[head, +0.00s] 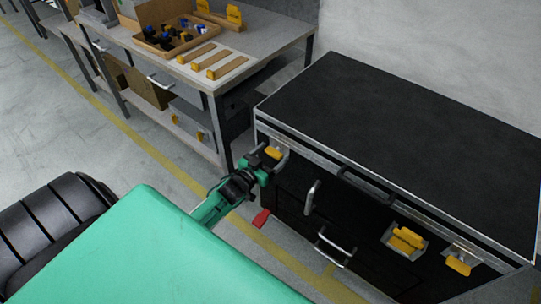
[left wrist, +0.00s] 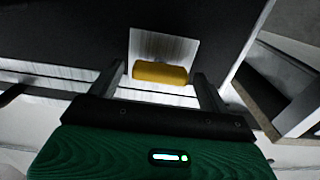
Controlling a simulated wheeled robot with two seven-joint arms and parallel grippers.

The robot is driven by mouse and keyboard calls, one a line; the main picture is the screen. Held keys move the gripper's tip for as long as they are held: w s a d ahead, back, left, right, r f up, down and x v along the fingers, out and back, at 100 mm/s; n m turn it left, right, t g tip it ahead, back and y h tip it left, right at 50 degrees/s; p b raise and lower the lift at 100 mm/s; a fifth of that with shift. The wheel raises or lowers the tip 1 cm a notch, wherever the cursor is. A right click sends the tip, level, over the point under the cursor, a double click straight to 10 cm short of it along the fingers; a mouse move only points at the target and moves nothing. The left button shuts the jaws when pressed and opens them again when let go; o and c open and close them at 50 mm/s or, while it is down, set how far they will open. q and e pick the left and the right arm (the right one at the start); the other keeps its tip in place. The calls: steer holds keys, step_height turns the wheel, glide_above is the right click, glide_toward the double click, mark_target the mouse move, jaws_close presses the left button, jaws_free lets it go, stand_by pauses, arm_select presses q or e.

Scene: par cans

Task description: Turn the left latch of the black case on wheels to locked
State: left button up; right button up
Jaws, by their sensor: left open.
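The black case (head: 400,130) stands on the right in the head view, with a metal edge around its lid. Its left latch (head: 272,153) is a yellow handle on a metal plate at the front left corner. In the left wrist view the yellow latch handle (left wrist: 160,72) lies crosswise in the picture, between the two fingers. My left gripper (head: 266,162) is open at this latch; contact cannot be told. The right latch (head: 458,264) is a similar yellow handle, tilted, at the case's front right. My right gripper is not in view.
A workbench (head: 245,50) with a parts tray (head: 172,44) stands at the back left, close to the case. Handles (head: 311,197) and another yellow fitting (head: 405,241) are on the case front. A red piece (head: 261,218) sits low near its left corner. Open floor lies left.

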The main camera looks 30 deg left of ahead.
arm_select(q)
steer(key=shift+c, duration=0.2)
steer(key=c, duration=1)
steer(key=shift+o, duration=0.2)
